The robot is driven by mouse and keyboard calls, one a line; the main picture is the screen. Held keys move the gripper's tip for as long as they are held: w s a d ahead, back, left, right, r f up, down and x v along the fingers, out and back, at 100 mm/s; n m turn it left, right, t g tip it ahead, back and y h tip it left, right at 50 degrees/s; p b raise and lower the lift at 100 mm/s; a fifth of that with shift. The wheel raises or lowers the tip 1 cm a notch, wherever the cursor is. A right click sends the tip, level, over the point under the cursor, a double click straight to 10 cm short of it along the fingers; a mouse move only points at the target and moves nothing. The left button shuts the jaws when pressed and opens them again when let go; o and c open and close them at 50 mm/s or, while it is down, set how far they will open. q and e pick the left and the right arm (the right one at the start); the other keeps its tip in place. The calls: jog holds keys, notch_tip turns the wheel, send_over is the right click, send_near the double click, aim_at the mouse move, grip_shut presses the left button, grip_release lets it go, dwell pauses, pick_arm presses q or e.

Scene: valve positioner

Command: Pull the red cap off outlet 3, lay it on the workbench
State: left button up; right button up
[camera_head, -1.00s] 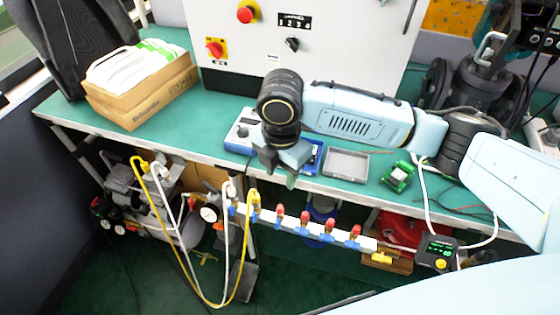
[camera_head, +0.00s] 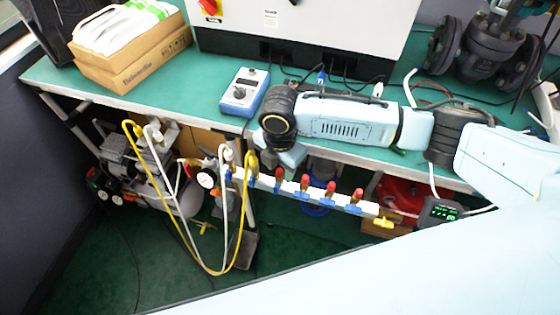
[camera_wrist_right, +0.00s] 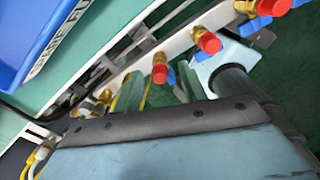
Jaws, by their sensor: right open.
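A white outlet bar (camera_head: 262,181) with several red caps on brass fittings and blue valve handles runs below the bench's front edge. In the head view the caps include a left one (camera_head: 279,174), a second (camera_head: 305,181), a third (camera_head: 330,187) and a rightmost one (camera_head: 357,194). No outlet numbers are readable. My right gripper (camera_head: 286,160) is open, just above the left end of the bar. In the right wrist view its fingers (camera_wrist_right: 157,88) point toward one red cap (camera_wrist_right: 160,66), without visible grip. The left gripper is out of view.
The green workbench (camera_head: 210,75) has free room left of the blue-and-white meter box (camera_head: 244,92). Yellow and white hoses (camera_head: 183,245) hang left of the bar. A yellow-handled valve (camera_head: 384,222) ends the bar at right. My right arm hides part of the bench.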

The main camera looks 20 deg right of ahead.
grip_shut()
dwell(0.5)
